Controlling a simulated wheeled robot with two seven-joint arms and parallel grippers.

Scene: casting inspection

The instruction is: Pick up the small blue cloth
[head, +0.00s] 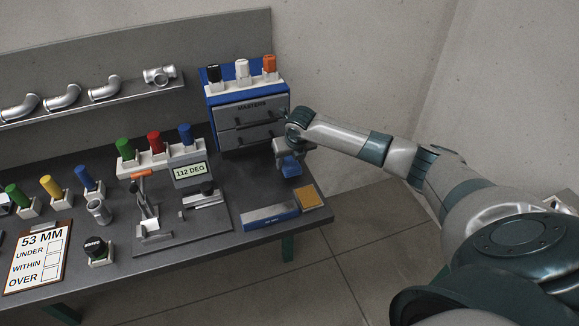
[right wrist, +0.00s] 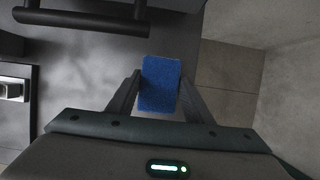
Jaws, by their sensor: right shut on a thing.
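The small blue cloth (head: 291,167) is in my right gripper (head: 289,157), at the right end of the bench in front of the drawer cabinet. In the right wrist view the cloth (right wrist: 160,84) shows as a blue rectangle between the two dark fingers of my right gripper (right wrist: 160,95), which are shut on it. I cannot tell from these views how far it is above the bench top. My left gripper is not in view.
A drawer cabinet marked MASTERS (head: 249,122) stands behind the gripper. A blue-and-grey box (head: 270,216) and a tan pad (head: 308,201) lie near the bench's front right edge. A gauge with a 112 DEG display (head: 190,171) stands to the left.

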